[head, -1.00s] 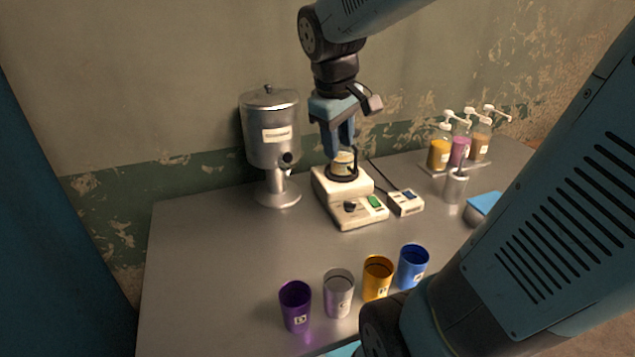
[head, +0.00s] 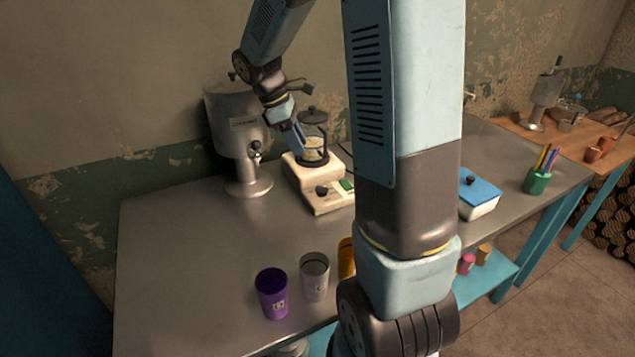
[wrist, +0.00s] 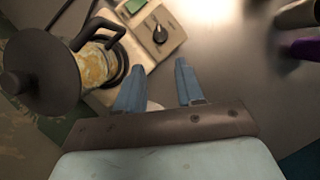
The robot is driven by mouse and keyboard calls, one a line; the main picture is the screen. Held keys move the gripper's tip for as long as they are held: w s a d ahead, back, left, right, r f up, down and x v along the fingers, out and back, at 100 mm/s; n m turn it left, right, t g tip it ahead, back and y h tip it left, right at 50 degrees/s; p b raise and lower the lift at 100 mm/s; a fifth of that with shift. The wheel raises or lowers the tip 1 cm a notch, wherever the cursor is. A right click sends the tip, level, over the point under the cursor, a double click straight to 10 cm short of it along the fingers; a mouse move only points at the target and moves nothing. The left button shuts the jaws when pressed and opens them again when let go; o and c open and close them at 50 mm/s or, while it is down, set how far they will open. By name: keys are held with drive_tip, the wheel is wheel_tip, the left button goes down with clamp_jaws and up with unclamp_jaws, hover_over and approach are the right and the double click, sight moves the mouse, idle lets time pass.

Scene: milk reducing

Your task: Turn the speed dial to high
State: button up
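The speed dial (wrist: 160,35) is a black knob on the sloped front panel of a cream hot plate; it also shows in the head view (head: 322,190). A green switch (wrist: 134,6) sits beside it. A glass jug (wrist: 98,65) with a dark lid and yellowish contents stands on the plate, and it shows in the head view too (head: 314,140). My gripper (wrist: 157,80) is open and empty, its two blue fingers apart and pointing towards the panel. The dial lies beyond the fingertips, clear of them. The dial's marks are too small to read.
A steel dispenser (head: 236,125) stands left of the hot plate, close to my wrist. A purple cup (head: 271,293), a grey cup (head: 315,277) and a partly hidden orange cup (head: 346,258) stand near the front edge. The table between is clear.

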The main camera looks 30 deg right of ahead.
sight(320, 187)
drive_tip(key=x, duration=1.3)
drive_tip(key=shift+f, duration=0.25)
drive_tip(key=shift+c, duration=0.5)
clamp_jaws()
